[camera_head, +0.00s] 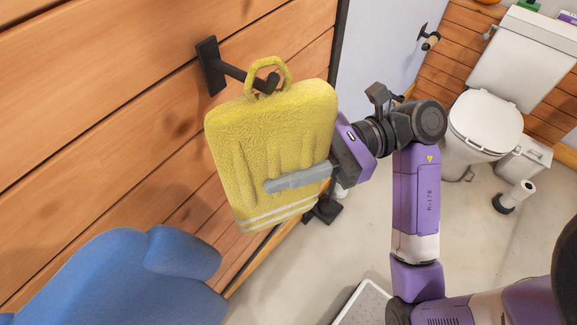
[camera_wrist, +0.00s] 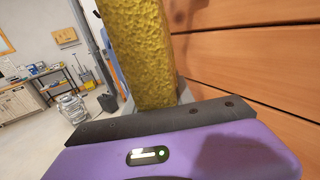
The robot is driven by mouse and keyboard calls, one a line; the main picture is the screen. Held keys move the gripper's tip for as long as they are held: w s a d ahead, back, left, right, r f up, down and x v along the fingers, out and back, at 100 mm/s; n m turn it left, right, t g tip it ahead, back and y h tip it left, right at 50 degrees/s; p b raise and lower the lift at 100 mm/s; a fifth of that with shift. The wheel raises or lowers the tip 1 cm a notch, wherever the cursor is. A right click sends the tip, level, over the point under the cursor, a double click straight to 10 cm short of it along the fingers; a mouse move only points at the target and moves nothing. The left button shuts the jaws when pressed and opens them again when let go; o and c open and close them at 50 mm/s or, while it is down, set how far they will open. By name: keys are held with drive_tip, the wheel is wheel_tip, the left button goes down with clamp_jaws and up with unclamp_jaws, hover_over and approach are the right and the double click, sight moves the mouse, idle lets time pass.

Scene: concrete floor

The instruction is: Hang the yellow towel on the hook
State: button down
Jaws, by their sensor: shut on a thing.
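The yellow towel (camera_head: 268,125) is folded and upright, with a white stripe near its lower edge and a loop (camera_head: 268,74) on top. My gripper (camera_head: 300,178) is shut on its lower right part, with one finger across the front. The black hook (camera_head: 233,72) sticks out from the wooden wall. Its rounded end shows at the loop's opening; I cannot tell whether the loop bears on it. In the wrist view the towel (camera_wrist: 140,50) rises from my gripper, close to the planks.
The wooden wall (camera_head: 110,90) runs behind the towel. A blue chair-like object (camera_head: 120,280) stands at lower left. A toilet (camera_head: 485,125), a toilet brush or paper stand (camera_head: 514,197) and a white flat object (camera_head: 362,303) are to the right. Bare floor lies between.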

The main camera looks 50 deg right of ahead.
drive_tip(key=shift+w, duration=0.25)
drive_tip(key=shift+w+a+f+b, duration=0.1)
drive_tip(key=shift+w+f+b, duration=0.7)
drive_tip(key=shift+b, duration=0.6)
drive_tip(key=shift+f, duration=0.15)
drive_tip(key=c, duration=1)
unclamp_jaws()
drive_tip(key=shift+b+v, duration=0.9)
drive_tip(key=shift+v, duration=3.05)
